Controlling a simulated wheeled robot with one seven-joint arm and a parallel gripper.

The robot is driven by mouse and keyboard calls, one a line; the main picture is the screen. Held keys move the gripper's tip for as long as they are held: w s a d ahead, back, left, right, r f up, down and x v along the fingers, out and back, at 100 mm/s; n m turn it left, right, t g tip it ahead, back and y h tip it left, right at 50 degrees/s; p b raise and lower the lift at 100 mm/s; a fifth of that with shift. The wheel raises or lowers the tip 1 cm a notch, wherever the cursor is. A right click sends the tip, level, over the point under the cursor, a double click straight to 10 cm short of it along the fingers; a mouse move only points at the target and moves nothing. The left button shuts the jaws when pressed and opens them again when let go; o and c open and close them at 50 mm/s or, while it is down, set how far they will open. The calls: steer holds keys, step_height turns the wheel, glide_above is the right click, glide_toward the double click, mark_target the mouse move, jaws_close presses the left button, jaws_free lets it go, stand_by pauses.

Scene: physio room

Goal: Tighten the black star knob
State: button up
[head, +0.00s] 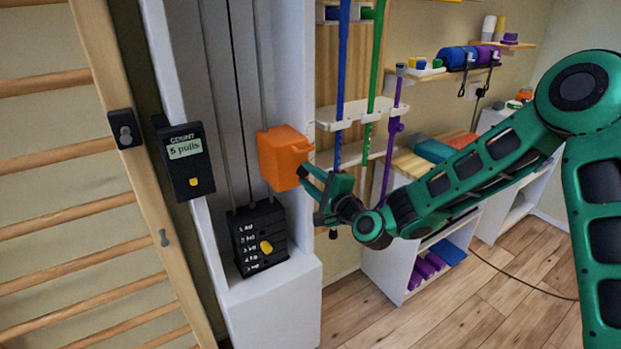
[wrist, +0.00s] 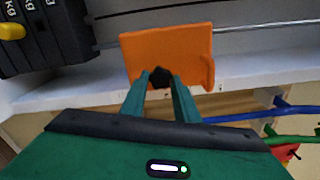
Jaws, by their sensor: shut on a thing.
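The black star knob (wrist: 159,77) shows in the wrist view at the lower edge of an orange block (wrist: 165,45). My gripper (wrist: 160,84) is shut on the knob, one green finger on each side of it. In the head view the orange block (head: 282,158) sits on the white upright of the weight machine. My gripper (head: 308,178) reaches it there from the right.
A black weight stack (head: 259,238) with a yellow pin stands below the block. A counter reading "5 pulls" (head: 186,149) hangs on the left. Blue, green and purple poles stand in a white rack (head: 352,116) close behind my gripper.

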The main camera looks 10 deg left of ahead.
steer(key=m, duration=0.7)
steer(key=shift+w+d+f, duration=0.1)
steer(key=shift+w+d, duration=0.1)
steer(key=m, duration=0.4)
steer(key=shift+a+m, duration=0.1)
steer(key=shift+m, duration=1.7)
steer(key=o, duration=1)
steer(key=shift+o, duration=0.2)
steer(key=shift+s, duration=0.1)
steer(key=shift+s, duration=0.15)
steer(key=v, duration=1)
steer(key=shift+d, duration=0.25)
